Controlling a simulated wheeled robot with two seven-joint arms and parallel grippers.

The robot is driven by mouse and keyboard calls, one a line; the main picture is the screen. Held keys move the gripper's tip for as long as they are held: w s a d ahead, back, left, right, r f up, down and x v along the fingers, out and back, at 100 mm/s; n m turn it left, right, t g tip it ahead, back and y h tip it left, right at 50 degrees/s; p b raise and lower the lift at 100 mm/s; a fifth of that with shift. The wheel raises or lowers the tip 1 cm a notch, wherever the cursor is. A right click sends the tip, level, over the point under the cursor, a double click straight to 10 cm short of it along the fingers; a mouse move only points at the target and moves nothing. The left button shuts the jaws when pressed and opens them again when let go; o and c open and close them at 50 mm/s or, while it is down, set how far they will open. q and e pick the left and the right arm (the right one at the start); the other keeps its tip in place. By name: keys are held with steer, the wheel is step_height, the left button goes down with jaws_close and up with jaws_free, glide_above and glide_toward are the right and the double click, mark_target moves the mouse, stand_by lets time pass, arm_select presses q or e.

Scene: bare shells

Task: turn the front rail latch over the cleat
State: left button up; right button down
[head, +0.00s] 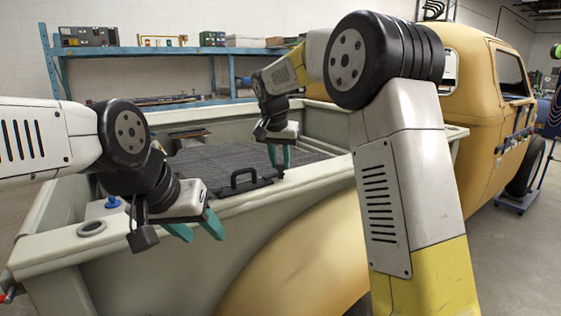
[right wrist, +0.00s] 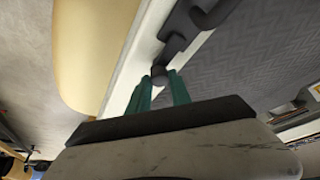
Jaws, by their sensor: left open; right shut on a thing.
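The front rail latch shows as dark hardware (head: 262,184) on the pale near rail (head: 310,181) of the truck bed, beside a black arched handle (head: 244,178). My right gripper (head: 279,160) reaches down to its right end. In the right wrist view my right gripper (right wrist: 160,88) has its teal fingers shut on a small grey knob (right wrist: 160,75) of the latch, where the dark bar (right wrist: 174,46) ends. I cannot make out the cleat separately. My left gripper (head: 197,228) is open and empty in front of the rail, left of the handle.
A dark ribbed cover (head: 205,161) lies inside the bed. A blue knob (head: 112,202) and a round fitting (head: 91,228) sit at the bed's left corner. The yellow truck cab (head: 475,90) stands to the right. A blue shelf (head: 180,51) is behind.

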stand_by(0.3)
steer(key=c, duration=1.2)
jaws_free()
steer(key=shift+r, duration=0.1)
steer(key=v, duration=0.7)
steer(key=shift+s+a+r, duration=0.1)
steer(key=shift+s+r, duration=0.05)
steer(key=shift+r, duration=0.1)
